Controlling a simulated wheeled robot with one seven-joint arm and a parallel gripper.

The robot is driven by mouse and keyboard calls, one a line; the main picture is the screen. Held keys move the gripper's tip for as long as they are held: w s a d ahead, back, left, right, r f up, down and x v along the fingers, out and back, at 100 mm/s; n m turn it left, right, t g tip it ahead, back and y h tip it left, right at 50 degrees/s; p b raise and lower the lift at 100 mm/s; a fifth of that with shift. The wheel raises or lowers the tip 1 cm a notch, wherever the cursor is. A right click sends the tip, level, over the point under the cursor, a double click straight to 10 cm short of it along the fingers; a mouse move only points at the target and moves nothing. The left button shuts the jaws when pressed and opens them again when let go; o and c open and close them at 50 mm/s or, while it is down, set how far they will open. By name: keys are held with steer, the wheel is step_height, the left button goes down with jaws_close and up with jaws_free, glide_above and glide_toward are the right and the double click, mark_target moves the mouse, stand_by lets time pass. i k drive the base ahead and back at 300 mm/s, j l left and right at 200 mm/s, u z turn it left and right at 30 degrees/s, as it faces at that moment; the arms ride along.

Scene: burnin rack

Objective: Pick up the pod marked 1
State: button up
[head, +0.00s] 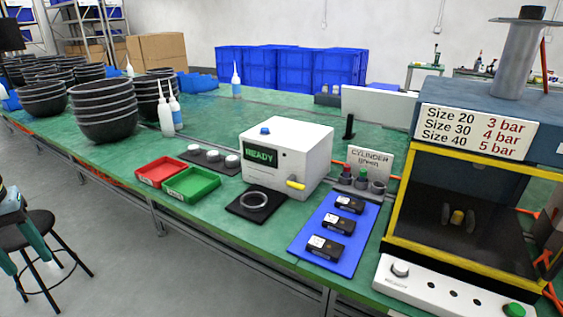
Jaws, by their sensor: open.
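Three black blocks with small white labels lie in a row on a blue mat (314,254): a near block (325,249), a middle block (336,224) and a far block (350,204). Three round pieces with pale tops (213,156) sit on a dark strip behind the red and green trays. No mark 1 is readable on any of these pieces, so I cannot tell which is the pod marked 1. My gripper is not in view.
A white box reading READY (290,150) stands left of the mat, with a dark pad and ring (253,201) before it. A red tray (160,171) and green tray (192,184) lie further left. A yellow-framed press (465,215) stands at right.

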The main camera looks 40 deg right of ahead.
mark_target(195, 149)
steer(key=i+l+z, duration=0.15)
steer(key=z, duration=0.35)
steer(key=i+z, duration=0.25)
steer(key=z, duration=0.25)
steer(key=i+z, duration=0.2)
steer(key=z, duration=0.25)
steer(key=l, duration=0.05)
